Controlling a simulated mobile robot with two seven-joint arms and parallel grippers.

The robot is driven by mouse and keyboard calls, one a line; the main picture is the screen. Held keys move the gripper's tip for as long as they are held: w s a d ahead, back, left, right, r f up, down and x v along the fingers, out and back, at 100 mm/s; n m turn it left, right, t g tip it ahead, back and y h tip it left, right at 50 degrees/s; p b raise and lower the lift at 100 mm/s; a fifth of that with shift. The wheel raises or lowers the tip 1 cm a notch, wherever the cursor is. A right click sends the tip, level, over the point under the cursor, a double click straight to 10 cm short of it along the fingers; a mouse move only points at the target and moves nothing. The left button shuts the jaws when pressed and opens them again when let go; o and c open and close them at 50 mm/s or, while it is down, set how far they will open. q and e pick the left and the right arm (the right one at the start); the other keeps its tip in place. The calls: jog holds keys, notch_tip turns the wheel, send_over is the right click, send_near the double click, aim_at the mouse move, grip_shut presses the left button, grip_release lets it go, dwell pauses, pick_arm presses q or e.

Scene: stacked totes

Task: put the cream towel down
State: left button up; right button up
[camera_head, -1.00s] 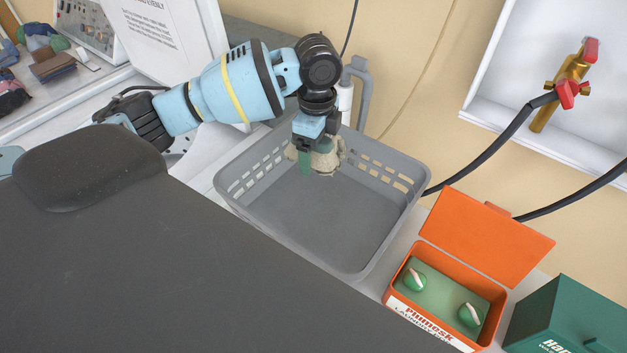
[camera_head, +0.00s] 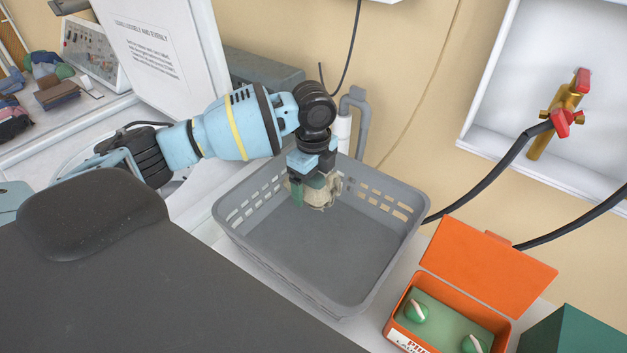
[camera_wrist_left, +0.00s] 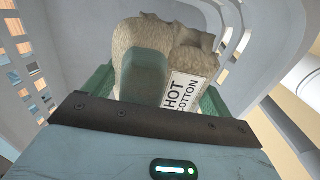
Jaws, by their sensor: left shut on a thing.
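The cream towel (camera_head: 318,196) is bunched up and hangs from my left gripper (camera_head: 310,186) inside the grey basket (camera_head: 335,293), near its far left corner. In the left wrist view the towel (camera_wrist_left: 200,52) is gripped by the green fingers and carries a white label reading "HOT" and "COTTON". My left gripper is shut on the towel. I cannot tell whether the towel touches the basket floor. My right gripper is not in view.
A dark green box (camera_head: 570,330) is at the lower right. A grey pipe (camera_head: 362,120) stands behind the basket. The basket's front and right floor is clear.

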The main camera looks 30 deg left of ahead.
pick_arm(q)
notch_tip(320, 180, down, 6)
jog(key=shift+r, duration=0.1)
jog(key=shift+f, duration=0.3)
jog(key=o, duration=1)
jog(key=shift+f, duration=0.1)
notch_tip(320, 180, up, 8)
jog(key=shift+s+a+r, duration=0.1)
